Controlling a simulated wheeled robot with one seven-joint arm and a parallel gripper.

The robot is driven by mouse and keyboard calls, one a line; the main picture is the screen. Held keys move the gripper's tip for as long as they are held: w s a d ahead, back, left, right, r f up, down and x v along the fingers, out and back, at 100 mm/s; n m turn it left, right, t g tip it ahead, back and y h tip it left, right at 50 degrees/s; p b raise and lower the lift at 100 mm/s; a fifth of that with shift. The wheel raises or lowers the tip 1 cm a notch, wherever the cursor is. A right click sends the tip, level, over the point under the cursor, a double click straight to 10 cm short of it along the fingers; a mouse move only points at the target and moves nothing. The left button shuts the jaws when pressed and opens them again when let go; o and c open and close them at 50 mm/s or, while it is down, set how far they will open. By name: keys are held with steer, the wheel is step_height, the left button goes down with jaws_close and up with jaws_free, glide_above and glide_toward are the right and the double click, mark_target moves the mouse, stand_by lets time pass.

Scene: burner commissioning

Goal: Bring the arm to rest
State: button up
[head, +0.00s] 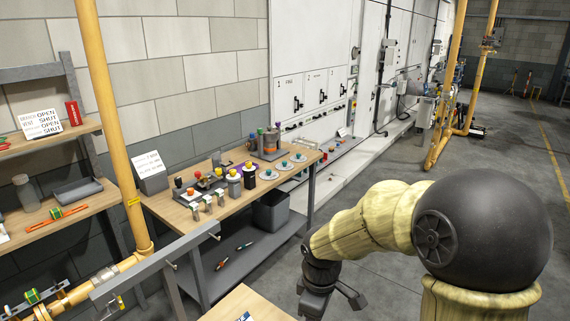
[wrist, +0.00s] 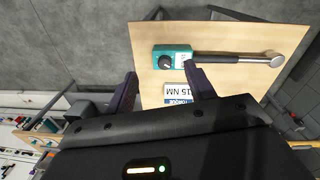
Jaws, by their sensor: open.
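My arm shows at the lower right of the head view, bent at a large dark joint, with its pale yellow forearm reaching left and down. My gripper (head: 333,298) hangs at its end, to the right of a small wooden table (head: 228,308). In the wrist view the gripper (wrist: 162,88) is open, with its two dark fingers apart and nothing between them. Beyond the fingers, a torque wrench (wrist: 222,58) with a teal end lies on the table (wrist: 145,35), near a "TORQUE 15 NM" card (wrist: 178,93). The wrench is not seen in the head view.
A wooden workbench (head: 222,222) holds burner parts, several coloured-top items and discs. A grey bin (head: 272,213) stands on its lower shelf. A yellow gas pipe (head: 112,130) and a grey rail (head: 150,264) stand at left. Floor (head: 390,283) around the arm looks clear.

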steer(key=s+d+m+t, duration=0.2)
steer(key=s+d+m, duration=0.6)
steer(key=m, duration=0.4)
steer(key=shift+f+m, duration=0.15)
steer(key=shift+m, duration=0.25)
steer(key=shift+d, duration=0.1)
